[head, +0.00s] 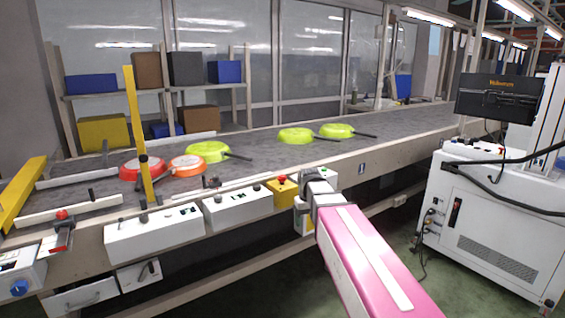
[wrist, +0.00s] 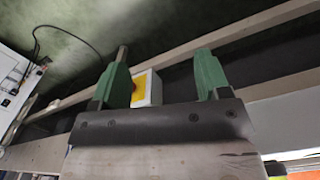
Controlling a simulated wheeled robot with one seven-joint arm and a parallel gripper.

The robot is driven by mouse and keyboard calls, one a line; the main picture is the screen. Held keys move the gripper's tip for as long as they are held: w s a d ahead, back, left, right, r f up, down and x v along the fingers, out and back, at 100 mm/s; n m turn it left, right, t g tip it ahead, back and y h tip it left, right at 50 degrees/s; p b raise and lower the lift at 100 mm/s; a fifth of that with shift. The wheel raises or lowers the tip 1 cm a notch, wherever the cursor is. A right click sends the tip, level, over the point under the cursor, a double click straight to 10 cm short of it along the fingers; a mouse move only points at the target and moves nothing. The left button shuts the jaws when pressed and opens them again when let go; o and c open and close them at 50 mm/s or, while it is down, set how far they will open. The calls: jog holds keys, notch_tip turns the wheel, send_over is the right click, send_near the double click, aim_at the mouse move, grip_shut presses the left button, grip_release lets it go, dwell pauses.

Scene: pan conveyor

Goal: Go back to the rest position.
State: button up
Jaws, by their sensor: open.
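My gripper (wrist: 163,80) is open in the wrist view, with its two green fingers apart. Nothing is held between them. A white and yellow box (wrist: 149,88) shows beyond the gap, near the left finger. In the head view my pink arm reaches from the lower right toward the front edge of the conveyor (head: 345,158). My wrist is beside the conveyor's front side, and the fingers are hidden there. Lime green pans (head: 208,150), (head: 296,134) and (head: 337,130) lie on the belt. A red pan (head: 142,168) and an orange pan (head: 187,165) lie farther left.
A yellow post (head: 141,130) stands by the red pan. White control boxes (head: 154,235) and a yellow box with a red button (head: 283,187) line the conveyor's front. A white cabinet (head: 490,215) stands at right. Shelves with boxes (head: 185,69) are behind the belt.

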jog(key=s+d+f+m, duration=0.1)
jog(key=s+d+f, duration=0.3)
jog(key=s+f, duration=0.2)
jog(key=s+d+f+m, duration=0.2)
jog(key=s+d+f, duration=0.3)
jog(key=f, duration=0.5)
jog(key=shift+s+d+f, duration=0.2)
jog(key=shift+s+f, duration=0.1)
jog(key=shift+s, duration=0.9)
